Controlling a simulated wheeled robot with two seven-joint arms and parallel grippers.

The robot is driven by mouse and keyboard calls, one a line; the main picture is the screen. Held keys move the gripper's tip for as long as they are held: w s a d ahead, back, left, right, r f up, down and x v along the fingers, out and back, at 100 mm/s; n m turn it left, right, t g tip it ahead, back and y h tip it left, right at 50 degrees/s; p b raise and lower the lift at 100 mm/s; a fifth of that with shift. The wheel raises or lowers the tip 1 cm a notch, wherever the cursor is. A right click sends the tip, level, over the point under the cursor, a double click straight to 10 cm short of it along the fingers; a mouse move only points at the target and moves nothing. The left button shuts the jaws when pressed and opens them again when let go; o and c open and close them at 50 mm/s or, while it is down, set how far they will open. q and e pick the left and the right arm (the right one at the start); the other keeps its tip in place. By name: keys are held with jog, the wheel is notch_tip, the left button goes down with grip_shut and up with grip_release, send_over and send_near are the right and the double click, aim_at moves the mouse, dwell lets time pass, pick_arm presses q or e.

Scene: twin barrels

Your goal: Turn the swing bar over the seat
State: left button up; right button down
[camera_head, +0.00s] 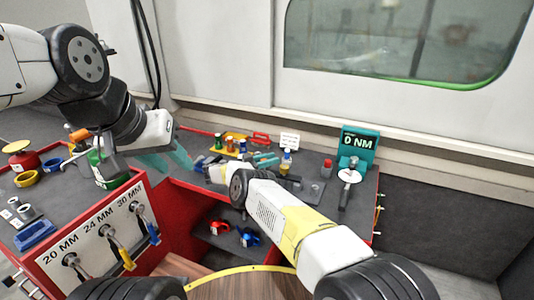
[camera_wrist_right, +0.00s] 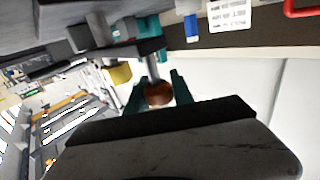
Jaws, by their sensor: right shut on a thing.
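My right gripper (camera_head: 264,159) is over the back of the workbench. In the right wrist view its teal fingers (camera_wrist_right: 160,88) are closed around a brown, rounded knob (camera_wrist_right: 158,94). A grey stem (camera_wrist_right: 151,72) runs from the knob to a dark grey bar-like part (camera_wrist_right: 150,47), which looks like the swing bar. I cannot clearly make out the seat; the gripper and arm cover much of that area in the head view. My left gripper (camera_head: 172,158) hangs over the left part of the bench, its teal fingers blurred against the surface; its opening is unclear.
A teal "0 NM" display (camera_head: 357,144) stands at the bench's right. A bottle (camera_head: 285,163) stands just right of my right gripper, with a white sign (camera_head: 290,140) and red handle (camera_head: 260,138) behind. A green container (camera_head: 106,172) stands below the left arm.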

jog(key=c, duration=1.1)
grip_release()
jog(key=shift+r, duration=0.15)
jog(key=r, duration=0.3)
jog(key=shift+s+r, duration=0.15)
jog(key=shift+s, duration=0.1)
jog(key=s+a+r, duration=0.1)
jog(key=s, duration=1.4)
jog(key=shift+s+a+r, duration=0.2)
jog(key=shift+a, duration=0.15)
